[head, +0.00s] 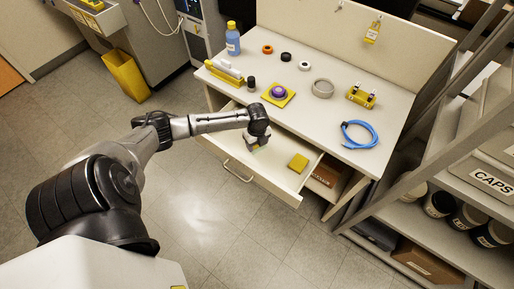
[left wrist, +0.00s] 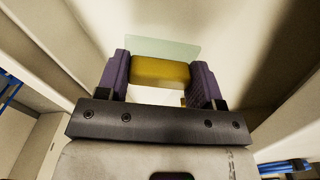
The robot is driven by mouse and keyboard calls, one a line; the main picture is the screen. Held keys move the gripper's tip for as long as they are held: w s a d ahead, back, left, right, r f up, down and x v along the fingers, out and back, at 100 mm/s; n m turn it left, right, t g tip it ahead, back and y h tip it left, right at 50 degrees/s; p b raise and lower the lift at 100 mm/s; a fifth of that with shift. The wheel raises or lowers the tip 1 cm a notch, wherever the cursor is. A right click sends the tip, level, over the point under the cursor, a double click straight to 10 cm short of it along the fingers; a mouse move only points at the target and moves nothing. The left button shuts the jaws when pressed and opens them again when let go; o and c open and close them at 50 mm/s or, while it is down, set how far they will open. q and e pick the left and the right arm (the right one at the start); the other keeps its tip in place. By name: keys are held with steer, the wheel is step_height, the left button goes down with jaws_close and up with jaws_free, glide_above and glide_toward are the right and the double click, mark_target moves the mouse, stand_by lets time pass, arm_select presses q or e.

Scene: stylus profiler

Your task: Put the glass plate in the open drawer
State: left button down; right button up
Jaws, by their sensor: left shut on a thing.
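My left gripper (head: 257,147) is over the open drawer (head: 277,167) in the head view, pointing down. In the left wrist view, the left gripper (left wrist: 161,80) has its purple fingers on either side of a yellow block (left wrist: 160,71). A clear greenish glass plate (left wrist: 150,48) sticks out beyond this block, which seems to be its grip. In the head view the gripper mostly hides the plate. I cannot tell whether the plate touches the drawer floor. My right gripper is not in view.
A yellow square block (head: 298,163) lies in the drawer, right of the gripper. The bench top (head: 312,118) above holds a purple round piece on a yellow base (head: 278,93), a grey ring (head: 323,88) and a blue cable coil (head: 359,134). A shelf rack (head: 440,215) stands at the right.

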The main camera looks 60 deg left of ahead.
mark_target(257, 148)
arm_select(q)
steer(key=shift+d+f+b, duration=0.1)
steer(key=shift+f+b, duration=0.4)
steer(key=shift+f, duration=1.3)
steer(key=shift+f, duration=0.1)
steer(key=shift+c, duration=1.3)
jaws_free()
steer(key=shift+f, duration=0.1)
step_height(257, 148, up, 11)
steer(key=p, duration=0.3)
steer(key=shift+r, duration=0.7)
